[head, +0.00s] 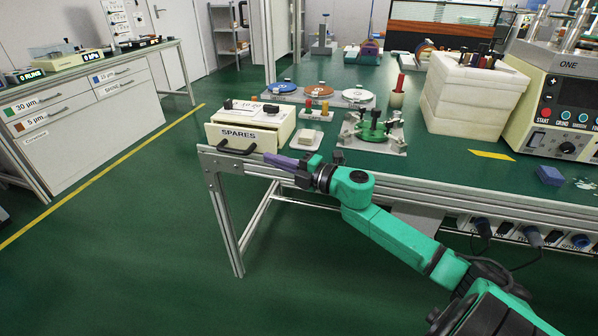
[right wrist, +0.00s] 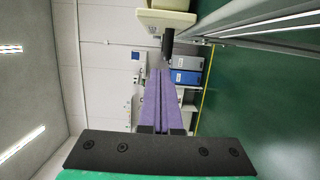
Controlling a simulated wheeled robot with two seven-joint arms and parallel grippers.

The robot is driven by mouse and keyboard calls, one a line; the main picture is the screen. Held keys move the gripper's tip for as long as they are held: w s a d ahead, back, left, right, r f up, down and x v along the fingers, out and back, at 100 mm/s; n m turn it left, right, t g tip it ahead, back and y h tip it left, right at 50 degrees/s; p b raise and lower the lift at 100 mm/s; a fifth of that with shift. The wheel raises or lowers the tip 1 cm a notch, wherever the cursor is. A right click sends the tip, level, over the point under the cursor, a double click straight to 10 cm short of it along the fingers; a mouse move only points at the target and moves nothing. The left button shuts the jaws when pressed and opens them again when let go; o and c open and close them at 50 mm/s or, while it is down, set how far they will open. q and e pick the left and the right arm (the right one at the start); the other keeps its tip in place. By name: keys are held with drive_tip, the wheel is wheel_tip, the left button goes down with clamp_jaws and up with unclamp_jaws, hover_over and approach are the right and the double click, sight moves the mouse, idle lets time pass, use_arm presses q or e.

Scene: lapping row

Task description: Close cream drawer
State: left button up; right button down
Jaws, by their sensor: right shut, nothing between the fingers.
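The cream drawer (head: 241,134), labelled SPARES, is in a small cream cabinet (head: 285,120) at the near left corner of the green bench. It stands partly pulled out toward me, with a narrow strip of its inside showing. Its black handle (head: 237,150) hangs over the bench edge. My right gripper (head: 268,157) has purple fingers, shut and empty, just right of the handle and low in front of the drawer. In the right wrist view the shut fingers (right wrist: 160,72) point past the dark handle (right wrist: 168,42), under the cream drawer (right wrist: 165,20). Contact cannot be told. My left gripper is out of view.
A small white dish (head: 305,139) and a green-and-metal fixture (head: 373,128) stand right of the cabinet. Coloured discs (head: 321,90) lie behind. Cream stacked boxes (head: 470,95) stand further right. The floor left of the bench is clear.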

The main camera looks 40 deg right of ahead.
drive_tip(key=v, duration=0.7)
drive_tip(key=a+f+m+t+h+p, duration=0.15)
drive_tip(key=a+m+h+p, duration=0.25)
drive_tip(key=m+h, duration=0.4)
drive_tip(key=n+h+p, duration=0.1)
drive_tip(key=n, duration=0.1)
approach(257, 143)
drive_tip(key=w+a, duration=0.2)
drive_tip(key=a, duration=0.1)
drive_tip(key=w+d, duration=0.2)
drive_tip(key=w, duration=0.1)
drive_tip(key=shift+w+d+f, duration=0.1)
drive_tip(key=shift+w+d, duration=0.15)
drive_tip(key=shift+w, duration=0.05)
drive_tip(key=shift+w+d, duration=0.2)
drive_tip(key=shift+d, duration=0.1)
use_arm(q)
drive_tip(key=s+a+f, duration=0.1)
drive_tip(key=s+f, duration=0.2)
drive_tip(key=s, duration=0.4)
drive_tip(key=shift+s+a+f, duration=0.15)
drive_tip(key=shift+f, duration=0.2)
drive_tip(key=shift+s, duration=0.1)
